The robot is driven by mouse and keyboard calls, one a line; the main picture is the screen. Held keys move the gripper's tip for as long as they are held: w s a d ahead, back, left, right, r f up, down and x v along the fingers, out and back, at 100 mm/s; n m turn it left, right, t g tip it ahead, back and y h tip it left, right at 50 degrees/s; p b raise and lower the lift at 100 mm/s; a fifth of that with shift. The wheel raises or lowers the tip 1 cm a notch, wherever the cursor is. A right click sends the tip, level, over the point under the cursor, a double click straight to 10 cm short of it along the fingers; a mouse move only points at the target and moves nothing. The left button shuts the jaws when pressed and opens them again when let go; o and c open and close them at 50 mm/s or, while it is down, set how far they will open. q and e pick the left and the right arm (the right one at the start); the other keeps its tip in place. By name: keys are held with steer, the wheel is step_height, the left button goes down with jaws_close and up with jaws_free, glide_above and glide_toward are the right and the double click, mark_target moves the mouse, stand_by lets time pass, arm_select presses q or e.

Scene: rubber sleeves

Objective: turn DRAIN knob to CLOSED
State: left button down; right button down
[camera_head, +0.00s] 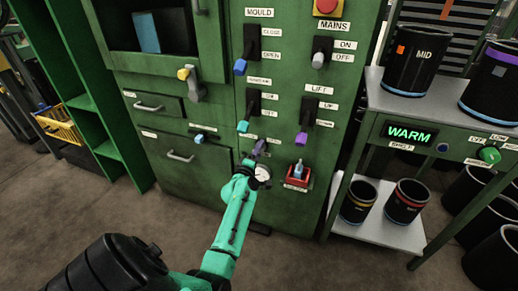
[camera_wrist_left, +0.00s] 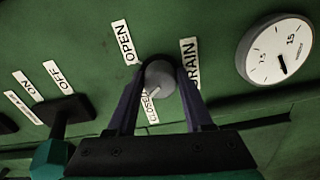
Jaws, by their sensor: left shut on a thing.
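The grey round DRAIN knob (camera_wrist_left: 160,77) is on the green panel in the left wrist view, between the OPEN label (camera_wrist_left: 126,42) and the DRAIN label (camera_wrist_left: 190,62). The CLOSED label (camera_wrist_left: 149,107) lies just below it, partly covered. My left gripper (camera_wrist_left: 162,72) is shut on the knob, one dark finger on each side. A pale mark on the knob's face seems to run toward the lower left, near the CLOSED label. In the head view my left gripper (camera_head: 256,152) is low on the cabinet front and hides the knob. My right gripper is out of view.
A round white gauge (camera_wrist_left: 276,50) is right of the knob. A teal-tipped lever (camera_wrist_left: 55,140) is at lower left. In the head view a red-framed switch (camera_head: 298,176) is right of the gripper, with several levers above. A grey cart (camera_head: 440,105) holds black sleeves.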

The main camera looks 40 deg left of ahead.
arm_select(q)
steer(key=shift+n, duration=0.9)
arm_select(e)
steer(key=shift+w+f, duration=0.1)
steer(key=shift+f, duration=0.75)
arm_select(q)
steer(key=shift+c, duration=1.5)
jaws_free()
steer(key=p+v, duration=0.2)
steer(key=v, duration=1.2)
steer(key=shift+s, duration=0.25)
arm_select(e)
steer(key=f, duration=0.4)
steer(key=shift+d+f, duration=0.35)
